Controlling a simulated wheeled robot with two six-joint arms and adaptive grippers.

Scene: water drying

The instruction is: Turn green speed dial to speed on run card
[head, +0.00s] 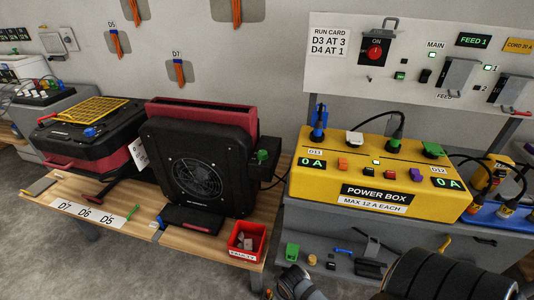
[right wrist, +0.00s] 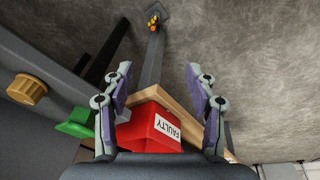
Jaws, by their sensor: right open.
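The green speed dial (head: 262,155) sits on a dark box on the right side of the black fan dryer (head: 197,165). Its pointer setting is too small to read. The run card (head: 330,42) on the back panel reads "D3 AT 3" and "D4 AT 1". My right gripper (right wrist: 160,74) is open and empty, with its two fingers spread apart in the right wrist view. The red FAULTY bin (right wrist: 152,130) shows between and beyond those fingers. In the head view my right arm enters at the bottom right, below the dial. My left gripper is not in view.
The yellow power box (head: 385,180) with plugs stands right of the dryer, its displays reading 0 A. The red FAULTY bin (head: 245,241) sits at the wooden bench's front right corner. Small loose parts lie on the grey shelf (head: 345,285). A red-and-black dryer (head: 88,130) stands left.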

